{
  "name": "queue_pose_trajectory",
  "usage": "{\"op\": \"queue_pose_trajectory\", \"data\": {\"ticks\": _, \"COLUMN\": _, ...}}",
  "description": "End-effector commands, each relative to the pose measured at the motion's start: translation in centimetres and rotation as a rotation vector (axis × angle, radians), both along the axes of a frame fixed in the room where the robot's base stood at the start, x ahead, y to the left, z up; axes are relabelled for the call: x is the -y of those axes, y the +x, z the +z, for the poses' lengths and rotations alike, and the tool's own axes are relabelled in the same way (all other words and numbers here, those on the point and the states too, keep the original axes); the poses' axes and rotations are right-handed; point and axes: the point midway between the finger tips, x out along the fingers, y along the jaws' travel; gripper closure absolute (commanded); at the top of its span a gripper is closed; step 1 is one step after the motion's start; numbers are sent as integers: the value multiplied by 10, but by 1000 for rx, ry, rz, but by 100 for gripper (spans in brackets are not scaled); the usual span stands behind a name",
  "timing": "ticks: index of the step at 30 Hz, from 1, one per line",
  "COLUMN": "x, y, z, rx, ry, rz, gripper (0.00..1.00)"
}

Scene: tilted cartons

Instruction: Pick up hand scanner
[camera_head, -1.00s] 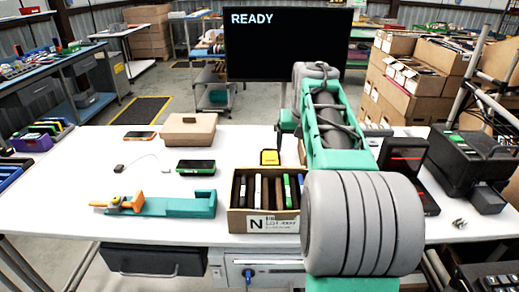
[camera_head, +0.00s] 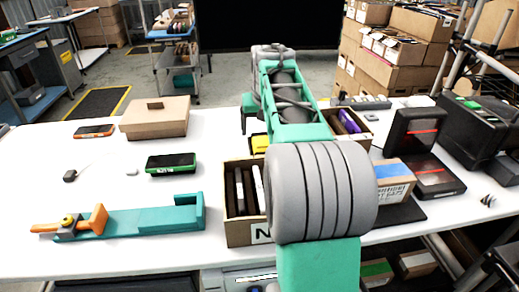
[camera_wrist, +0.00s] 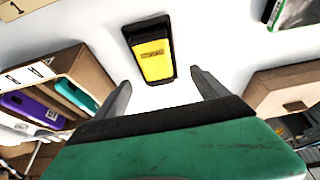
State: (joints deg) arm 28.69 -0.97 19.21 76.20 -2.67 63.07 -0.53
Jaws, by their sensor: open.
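The hand scanner appears to be the yellow and black device (camera_wrist: 151,48) lying on the white table in the wrist view. In the head view only a yellow part of it (camera_head: 259,143) shows beside my arm, behind the front carton. My gripper (camera_wrist: 160,78) is open and empty. Its two dark fingers are spread on either side of the scanner's near end, apart from it. I cannot tell how high they are above the table.
An open carton of upright items (camera_head: 240,228) stands in front of the scanner. Another carton with purple and teal items (camera_wrist: 83,72) is at left in the wrist view. A lidded brown box (camera_head: 155,119), a green-edged device (camera_head: 171,163) and a teal holder (camera_head: 150,221) lie left.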

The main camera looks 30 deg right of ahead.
Motion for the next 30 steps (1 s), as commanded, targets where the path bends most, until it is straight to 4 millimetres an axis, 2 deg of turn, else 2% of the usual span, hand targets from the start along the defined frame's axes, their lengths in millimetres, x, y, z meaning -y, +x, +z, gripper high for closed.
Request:
{"op": "queue_pose_trajectory", "data": {"ticks": 12, "x": 15, "y": 15, "z": -59, "rx": -2, "ry": 1, "rz": -3, "gripper": 16}}
{"op": "queue_pose_trajectory", "data": {"ticks": 19, "x": 17, "y": 16, "z": -61, "rx": 0, "ry": 0, "rz": -4, "gripper": 16}}
{"op": "queue_pose_trajectory", "data": {"ticks": 30, "x": 17, "y": 16, "z": -61, "rx": 0, "ry": 0, "rz": -4, "gripper": 47}}
